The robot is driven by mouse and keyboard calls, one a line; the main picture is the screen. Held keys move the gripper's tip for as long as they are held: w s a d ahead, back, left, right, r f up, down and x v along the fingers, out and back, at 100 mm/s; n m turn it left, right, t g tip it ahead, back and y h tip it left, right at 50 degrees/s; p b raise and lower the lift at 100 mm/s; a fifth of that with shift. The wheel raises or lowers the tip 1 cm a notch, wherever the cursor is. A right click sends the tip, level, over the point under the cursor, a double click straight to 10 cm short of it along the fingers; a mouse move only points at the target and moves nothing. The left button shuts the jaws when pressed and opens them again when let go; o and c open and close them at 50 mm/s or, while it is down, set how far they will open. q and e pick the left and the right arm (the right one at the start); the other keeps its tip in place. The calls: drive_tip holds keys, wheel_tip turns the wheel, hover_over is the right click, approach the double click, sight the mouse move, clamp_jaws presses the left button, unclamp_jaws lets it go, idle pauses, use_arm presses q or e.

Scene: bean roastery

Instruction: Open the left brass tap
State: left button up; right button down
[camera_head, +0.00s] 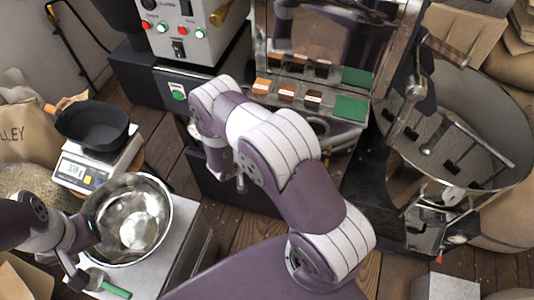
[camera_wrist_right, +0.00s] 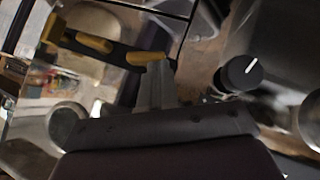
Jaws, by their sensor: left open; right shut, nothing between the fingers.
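In the right wrist view, several brass-yellow pieces show around a dark bar: one at the upper left (camera_wrist_right: 53,28), one in the middle (camera_wrist_right: 94,42) and one (camera_wrist_right: 147,58) by my fingertips. I cannot tell which of them is the left brass tap. My right gripper (camera_wrist_right: 160,68) is shut and empty, its tips close to the nearest yellow piece; contact is unclear. In the head view my right forearm hides most of that gripper. My left gripper (camera_head: 75,280) is open at the lower left, beside the steel bowl (camera_head: 128,220).
A black knob (camera_wrist_right: 243,73) is right of my right fingers. A control panel (camera_head: 190,30) with lit buttons stands at the back, beside a sample rack (camera_head: 300,82). A round cooling drum (camera_head: 465,130) is right. A scale (camera_head: 90,165) with a black pan (camera_head: 92,125) is left.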

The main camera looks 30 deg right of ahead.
drive_tip(key=f+n+g+h+b, duration=0.1)
drive_tip(key=n+h+b, duration=0.1)
drive_tip(key=b, duration=0.2)
drive_tip(key=f+n+g+h+b, duration=0.1)
drive_tip(key=f+n+h+b, duration=0.1)
drive_tip(key=h+b, duration=0.1)
drive_tip(key=f+n+g+h+b, duration=0.1)
drive_tip(key=n+h+b, duration=0.1)
drive_tip(key=b, duration=0.3)
drive_tip(key=shift+w+a+f+g+h, duration=0.2)
drive_tip(key=shift+g+h, duration=0.1)
drive_tip(key=shift+g, duration=0.1)
drive_tip(key=shift+b, duration=0.3)
drive_tip(key=shift+r, duration=0.15)
drive_tip(key=s+d+r+p, duration=0.4)
drive_tip(key=s+d+r, duration=0.1)
drive_tip(key=s+r, duration=0.5)
drive_tip(key=shift+s+r, duration=0.3)
drive_tip(key=shift+r, duration=0.1)
